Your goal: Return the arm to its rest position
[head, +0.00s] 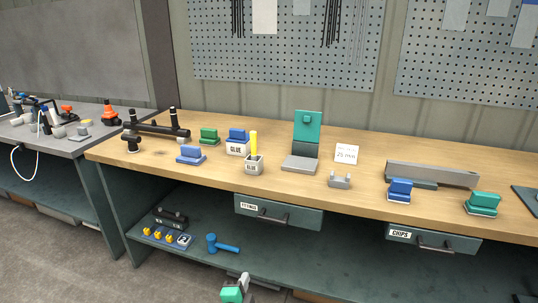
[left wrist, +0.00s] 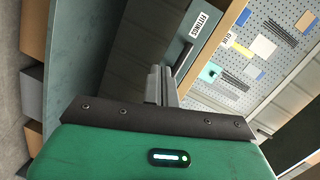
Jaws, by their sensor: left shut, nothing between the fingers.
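My left gripper (head: 244,278) shows at the bottom of the head view, low in front of the bench's lower shelf. It has a green body and grey fingers. In the left wrist view its fingers (left wrist: 160,86) are together with nothing between them. It touches no object that I can see. The rest of my left arm is outside the head view. My right gripper is in neither view.
The wooden bench (head: 290,195) carries a glue box (head: 254,165), blue and green blocks and a pipe piece. Two drawers (head: 278,215) hang shut under its top. The lower shelf (head: 330,260) holds a blue hammer (head: 222,245). Floor (head: 70,270) is clear at left.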

